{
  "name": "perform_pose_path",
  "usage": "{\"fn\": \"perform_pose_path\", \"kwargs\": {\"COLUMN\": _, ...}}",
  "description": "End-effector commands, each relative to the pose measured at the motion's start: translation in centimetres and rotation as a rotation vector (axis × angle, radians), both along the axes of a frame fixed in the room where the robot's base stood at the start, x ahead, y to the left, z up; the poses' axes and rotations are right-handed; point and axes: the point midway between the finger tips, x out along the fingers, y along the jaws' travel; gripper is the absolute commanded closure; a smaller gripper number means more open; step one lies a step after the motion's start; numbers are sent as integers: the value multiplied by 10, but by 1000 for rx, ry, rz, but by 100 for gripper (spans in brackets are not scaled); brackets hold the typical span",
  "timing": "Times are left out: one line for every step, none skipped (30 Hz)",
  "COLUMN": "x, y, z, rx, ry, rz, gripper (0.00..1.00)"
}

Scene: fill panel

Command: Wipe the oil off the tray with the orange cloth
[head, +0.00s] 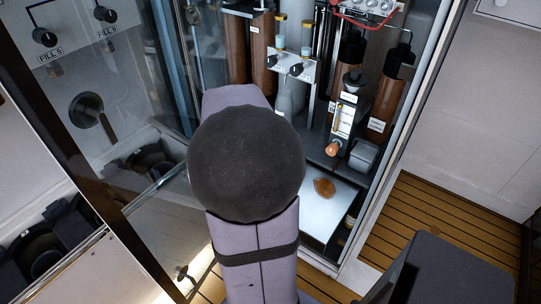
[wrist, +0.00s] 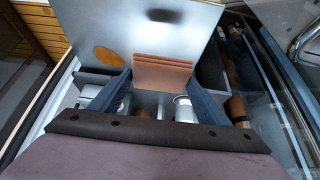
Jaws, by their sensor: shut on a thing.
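My gripper (wrist: 160,76) is shut on the folded orange cloth (wrist: 164,70), which sits between its two dark fingers in the wrist view. The tray (wrist: 150,20) is a smooth grey metal plate just past the cloth. The oil (wrist: 109,61) is a round amber patch on the tray, left of the cloth and apart from it in the picture. In the head view, the tray (head: 292,205) lies at the cabinet's bottom with the oil (head: 324,187) on it. My arm hides the gripper and cloth there. I cannot tell whether the cloth touches the tray.
Brown cylinders (head: 388,95) and a small panel with knobs (head: 291,66) stand behind the tray in the head view. A glass door (head: 125,130) stands at the left. A slatted wooden floor (head: 440,235) lies to the right, outside the cabinet frame.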

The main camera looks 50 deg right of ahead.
Motion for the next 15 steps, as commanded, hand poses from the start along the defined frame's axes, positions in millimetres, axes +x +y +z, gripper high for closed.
{"fn": "perform_pose_path", "kwargs": {"x": 0, "y": 0, "z": 0, "rx": 0, "ry": 0, "rz": -1, "gripper": 48}}
{"fn": "perform_pose_path", "kwargs": {"x": -1, "y": -1, "z": 1, "rx": 0, "ry": -1, "rz": -3, "gripper": 48}}
{"fn": "perform_pose_path", "kwargs": {"x": -2, "y": -2, "z": 2, "rx": 0, "ry": 0, "rz": -8, "gripper": 48}}
{"fn": "perform_pose_path", "kwargs": {"x": -5, "y": -3, "z": 3, "rx": 0, "ry": 0, "rz": -14, "gripper": 48}}
{"fn": "perform_pose_path", "kwargs": {"x": -7, "y": -5, "z": 4, "rx": 0, "ry": 1, "rz": -21, "gripper": 48}}
{"fn": "perform_pose_path", "kwargs": {"x": -12, "y": -6, "z": 2, "rx": 2, "ry": 3, "rz": -34, "gripper": 48}}
{"fn": "perform_pose_path", "kwargs": {"x": -17, "y": -8, "z": 1, "rx": 3, "ry": 2, "rz": -45, "gripper": 48}}
{"fn": "perform_pose_path", "kwargs": {"x": -22, "y": -10, "z": -3, "rx": 4, "ry": 4, "rz": -57, "gripper": 48}}
{"fn": "perform_pose_path", "kwargs": {"x": -30, "y": -12, "z": -8, "rx": 5, "ry": 5, "rz": -73, "gripper": 48}}
{"fn": "perform_pose_path", "kwargs": {"x": -36, "y": -14, "z": -11, "rx": 6, "ry": 6, "rz": -91, "gripper": 48}}
{"fn": "perform_pose_path", "kwargs": {"x": -43, "y": -17, "z": -16, "rx": 8, "ry": 8, "rz": -109, "gripper": 48}}
{"fn": "perform_pose_path", "kwargs": {"x": -51, "y": -24, "z": -21, "rx": 8, "ry": 6, "rz": -136, "gripper": 48}}
{"fn": "perform_pose_path", "kwargs": {"x": -55, "y": -30, "z": -24, "rx": 7, "ry": 5, "rz": -154, "gripper": 48}}
{"fn": "perform_pose_path", "kwargs": {"x": -60, "y": -36, "z": -27, "rx": 7, "ry": 6, "rz": -169, "gripper": 48}}
{"fn": "perform_pose_path", "kwargs": {"x": -67, "y": -45, "z": -31, "rx": 6, "ry": 6, "rz": -195, "gripper": 48}}
